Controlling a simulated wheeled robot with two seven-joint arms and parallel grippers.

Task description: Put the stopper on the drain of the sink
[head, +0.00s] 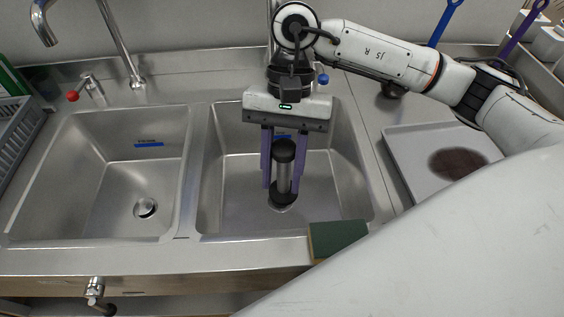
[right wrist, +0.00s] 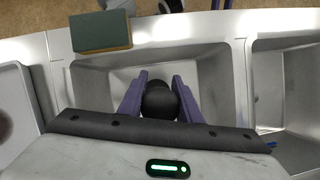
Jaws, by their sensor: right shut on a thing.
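In the right wrist view the black knob (right wrist: 160,102) shows between the purple fingers. The drain (head: 283,207) of the right basin shows only partly, just below the black base; I cannot tell if the base touches it. The left basin has an uncovered drain (head: 145,208). My left gripper is not in view.
A green sponge or block (head: 338,238) lies on the front rim of the sink. A faucet (head: 115,45) and a red-knobbed tap (head: 88,88) stand behind the left basin. A white tray (head: 405,150) is at the right, a grey rack (head: 18,125) at the left.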

